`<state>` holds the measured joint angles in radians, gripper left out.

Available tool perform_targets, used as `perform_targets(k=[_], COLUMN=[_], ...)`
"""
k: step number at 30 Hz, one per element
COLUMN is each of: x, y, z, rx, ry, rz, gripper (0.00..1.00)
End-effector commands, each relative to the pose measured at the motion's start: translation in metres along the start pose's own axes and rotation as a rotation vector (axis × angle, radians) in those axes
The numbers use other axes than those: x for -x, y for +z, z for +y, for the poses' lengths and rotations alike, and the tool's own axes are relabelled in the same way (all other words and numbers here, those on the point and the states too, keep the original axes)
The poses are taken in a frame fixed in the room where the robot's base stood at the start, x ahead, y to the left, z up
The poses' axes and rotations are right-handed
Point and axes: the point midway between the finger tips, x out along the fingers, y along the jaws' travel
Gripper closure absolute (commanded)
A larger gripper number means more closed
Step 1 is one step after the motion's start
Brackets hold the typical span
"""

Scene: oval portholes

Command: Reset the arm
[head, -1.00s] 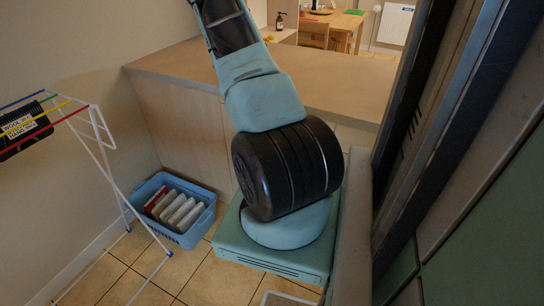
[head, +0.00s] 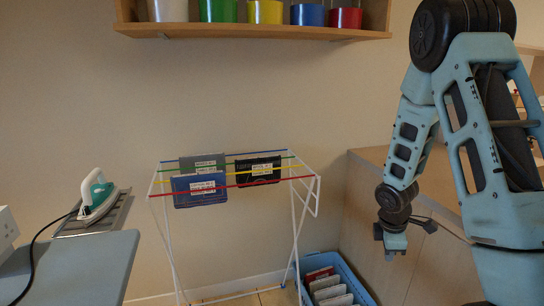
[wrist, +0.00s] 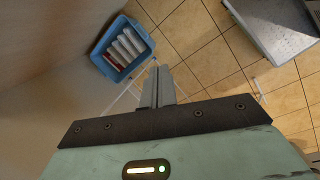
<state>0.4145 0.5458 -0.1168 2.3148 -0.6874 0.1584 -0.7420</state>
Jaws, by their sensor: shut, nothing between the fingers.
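My arm (head: 467,140) shows on the right of the head view, bent at a high elbow with the forearm hanging down. My gripper (head: 391,256) hangs at its lower end, in front of the wooden counter and up and right of the blue basket. In the wrist view my gripper (wrist: 158,86) has its fingers together, with nothing held between them. That view looks down on tiled floor.
A white drying rack (head: 296,235) with labelled dark and blue pieces stands left of my gripper. A blue basket (head: 358,284) holds several packets; it also shows in the wrist view (wrist: 98,62). A counter (head: 372,157), a wall shelf (head: 260,31) and an iron (head: 97,195) are around.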

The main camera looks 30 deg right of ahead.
Motion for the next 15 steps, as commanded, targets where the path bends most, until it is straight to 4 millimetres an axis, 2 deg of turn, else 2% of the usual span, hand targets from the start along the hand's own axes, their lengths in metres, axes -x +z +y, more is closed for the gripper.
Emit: perform_targets(k=[1, 4, 6, 8, 11, 12, 15], x=[0.022, 0.06, 0.087, 0.11, 0.148, 0.162, 0.194], y=[-0.034, -0.091, -0.126, -0.152, -0.186, -0.196, -0.209], z=[-0.007, -0.033, -0.059, -0.086, -0.139, -0.162, -0.221], rx=[-0.015, -0.07, -0.104, -0.13, -0.165, -0.176, -0.199], ry=[0.01, 0.001, -0.014, -0.032, -0.071, -0.089, -0.136], rz=[0.026, 0.07, 0.098, 0.121, 0.15, 0.16, 0.171], gripper=[1.0, 1.0, 1.0, 1.0, 1.0, 1.0, 1.0])
